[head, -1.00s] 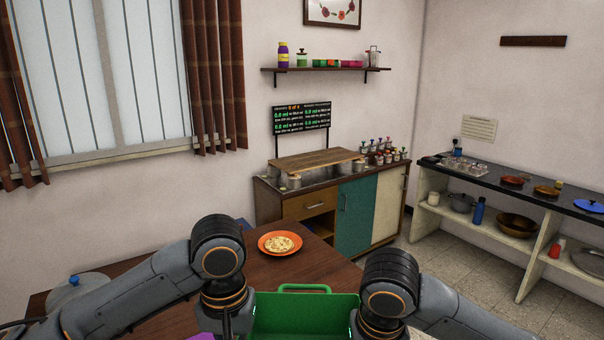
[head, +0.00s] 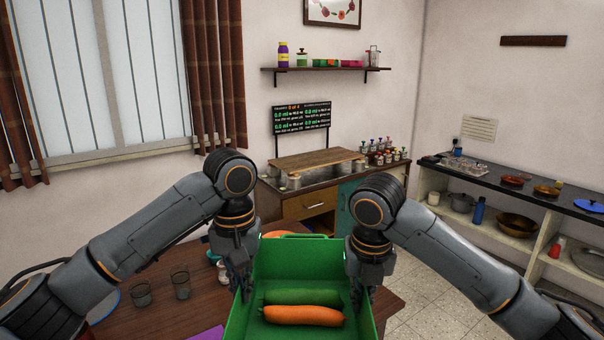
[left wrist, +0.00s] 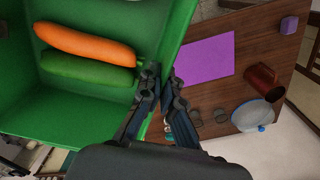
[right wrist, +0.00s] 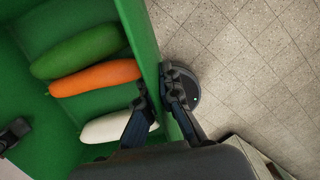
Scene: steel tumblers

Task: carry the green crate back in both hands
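The green crate (head: 295,258) is in front of me in the head view, apparently level, at the table's right edge. An orange carrot (head: 303,315) and a green cucumber (head: 303,296) lie in it. The right wrist view also shows a white radish (right wrist: 112,128) inside. My left gripper (head: 243,290) is shut on the crate's left wall, one finger on each side (left wrist: 161,82). My right gripper (head: 361,298) is shut on the right wall the same way (right wrist: 158,85). The crate's underside is hidden.
The brown table (head: 160,318) holds two tumblers (head: 140,294) (head: 181,284) and a purple mat (left wrist: 200,62) left of the crate. An orange plate (head: 278,234) is mostly hidden behind it.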

